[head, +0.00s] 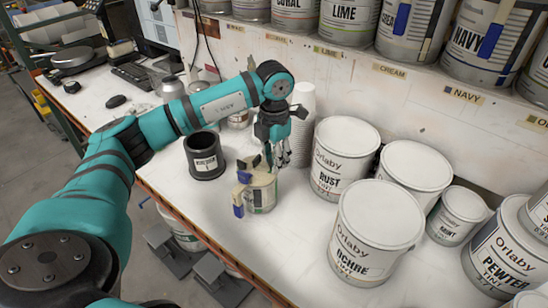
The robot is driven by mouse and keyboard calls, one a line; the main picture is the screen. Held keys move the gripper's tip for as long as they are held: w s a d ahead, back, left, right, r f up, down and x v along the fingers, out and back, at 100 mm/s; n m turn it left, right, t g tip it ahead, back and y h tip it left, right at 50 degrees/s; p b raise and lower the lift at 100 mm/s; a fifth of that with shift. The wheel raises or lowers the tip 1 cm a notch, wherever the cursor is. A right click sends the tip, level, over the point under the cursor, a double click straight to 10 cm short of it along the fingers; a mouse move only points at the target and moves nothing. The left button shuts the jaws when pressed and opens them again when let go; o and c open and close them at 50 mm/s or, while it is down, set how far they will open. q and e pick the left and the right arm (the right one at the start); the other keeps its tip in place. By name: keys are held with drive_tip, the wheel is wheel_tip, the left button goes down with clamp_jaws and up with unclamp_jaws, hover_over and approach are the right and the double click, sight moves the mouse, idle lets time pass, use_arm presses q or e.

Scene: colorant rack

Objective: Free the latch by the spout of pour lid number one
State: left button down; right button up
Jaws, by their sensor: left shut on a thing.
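A small can (262,197) stands upright on the white bench, left of the large paint cans. It wears a beige pour lid (255,172) with a blue-marked handle on the left side. My left gripper (274,160) comes down from above at the back right edge of the lid. It is shut on a part of the lid there. The fingers cover that part, so I cannot tell the latch's position, and the spout is hard to make out. My right gripper is not in view.
A dark open cup (206,157) stands left of the lidded can. White stacked cups (302,125) stand behind my gripper. Rust (343,160) and Ochre (372,235) cans stand to the right. A shelf of cans hangs above. The bench is clear in front of Ochre's left side.

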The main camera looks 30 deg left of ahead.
use_arm(q)
drive_tip(key=c, duration=1)
unclamp_jaws()
wheel_tip(320, 180, up, 12)
